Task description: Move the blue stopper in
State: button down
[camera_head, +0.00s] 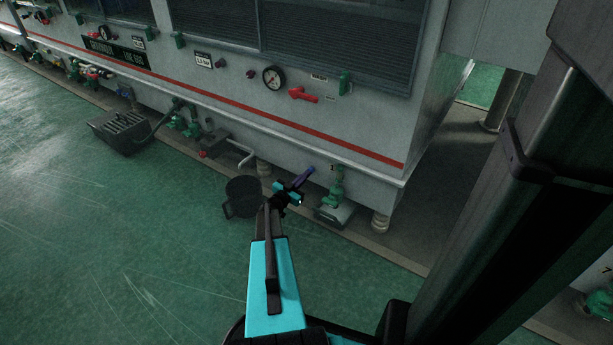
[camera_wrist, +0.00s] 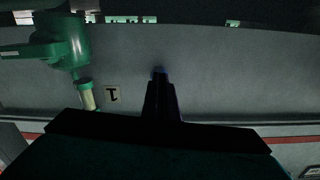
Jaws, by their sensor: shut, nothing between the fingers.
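The blue stopper shows in the wrist view as a small blue patch (camera_wrist: 159,70) just past my fingertips, mostly hidden by them. In the head view a blue-purple piece (camera_head: 308,173) shows at the tip of my gripper (camera_head: 297,184), against the lower wall of the machine. My gripper also shows in the wrist view (camera_wrist: 160,82) as dark fingers close together, shut with nothing between them. The fingertips are at or very near the stopper; I cannot tell whether they touch it, nor how far the stopper stands out.
A green valve (camera_head: 337,187) stands right of my gripper and shows at left in the wrist view (camera_wrist: 72,45), beside a small label (camera_wrist: 112,94). A black bucket (camera_head: 243,197) stands on the floor to the left. The machine wall (camera_head: 330,130) rises behind. Open green floor lies left.

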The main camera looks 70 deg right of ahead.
jog(key=shift+p+v, duration=0.6)
jog(key=shift+v, duration=1.45)
jog(key=shift+a, duration=0.1)
jog(key=p+v, duration=0.4)
jog(key=v, duration=0.9)
jog(key=shift+a, duration=0.3)
jog(key=shift+w, duration=0.1)
